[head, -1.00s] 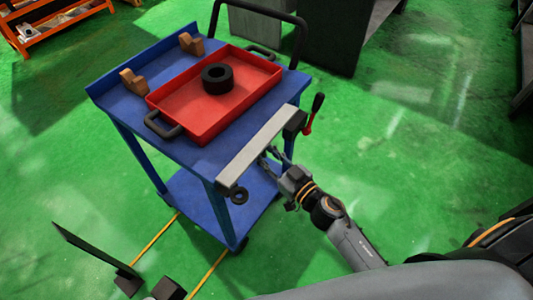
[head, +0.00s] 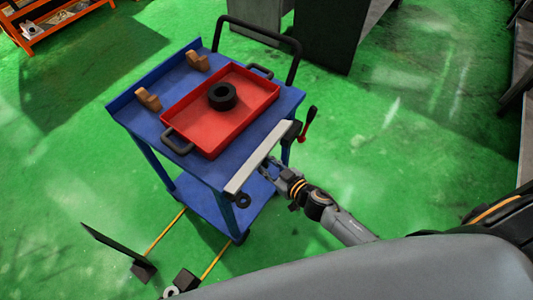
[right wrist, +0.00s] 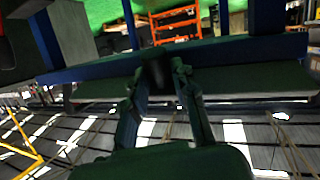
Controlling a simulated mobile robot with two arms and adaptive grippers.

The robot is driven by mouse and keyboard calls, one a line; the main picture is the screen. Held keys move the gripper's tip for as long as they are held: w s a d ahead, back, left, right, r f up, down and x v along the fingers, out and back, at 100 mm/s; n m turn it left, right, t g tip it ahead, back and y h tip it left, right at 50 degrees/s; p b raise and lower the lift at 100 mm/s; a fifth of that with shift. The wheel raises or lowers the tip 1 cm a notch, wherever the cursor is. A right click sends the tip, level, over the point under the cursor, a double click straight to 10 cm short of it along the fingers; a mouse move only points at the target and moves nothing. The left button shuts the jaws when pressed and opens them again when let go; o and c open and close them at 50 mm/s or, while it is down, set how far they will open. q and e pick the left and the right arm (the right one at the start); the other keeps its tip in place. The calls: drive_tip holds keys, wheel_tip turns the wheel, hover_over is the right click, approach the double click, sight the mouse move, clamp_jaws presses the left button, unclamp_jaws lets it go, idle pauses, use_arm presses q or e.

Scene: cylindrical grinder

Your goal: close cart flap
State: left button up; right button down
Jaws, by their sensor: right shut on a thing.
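The blue cart (head: 133,112) stands left of centre in the head view. Its flap (head: 258,158) shows as a narrow light grey bar along the front right edge of the top. My right gripper (head: 268,168) is at the outer side of the flap, near its middle. In the right wrist view my right gripper (right wrist: 163,80) has its two fingers at the flap (right wrist: 240,83), around a dark part at its edge. It is shut on the flap; the exact contact is dark and partly hidden. My left gripper is not in view.
A red tray (head: 195,132) with a black ring (head: 222,96) lies on the cart top, beside two brown blocks (head: 148,99). A red-handled lever (head: 307,125) sticks out at the flap's far end. Green floor to the right is clear.

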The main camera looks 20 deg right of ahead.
sight(264, 157)
drive_tip(key=shift+w+r+n+g+h+p, duration=0.2)
drive_tip(key=shift+r+g+h+p, duration=0.65)
drive_tip(key=shift+p, duration=2.05)
drive_tip(key=shift+w+r+n+g+h+p, duration=0.2)
drive_tip(key=shift+r+g+p, duration=0.7)
drive_tip(key=shift+p, duration=2)
drive_tip(key=shift+a+g+h+p, duration=0.15)
drive_tip(key=shift+g+h+p, duration=0.3)
drive_tip(key=shift+g, duration=0.4)
drive_tip(key=g+h, duration=0.1)
drive_tip(key=a+r+g+h, duration=0.1)
drive_tip(key=shift+w+n+g, duration=0.3)
drive_tip(key=shift+w+g, duration=0.05)
drive_tip(key=shift+g, duration=0.05)
drive_tip(key=shift+w+a+r+n+g+h, duration=0.15)
drive_tip(key=shift+w+r+g+h, duration=0.1)
drive_tip(key=shift+g+h, duration=0.35)
drive_tip(key=shift+w+a+r+n+g+h, duration=0.2)
drive_tip(key=shift+g+h, duration=0.2)
drive_tip(key=shift+g, duration=0.4)
drive_tip(key=c, duration=1.1)
unclamp_jaws()
drive_tip(key=shift+w, duration=0.1)
drive_tip(key=shift+o, duration=0.2)
drive_tip(key=v, duration=1.2)
drive_tip(key=shift+a, duration=0.1)
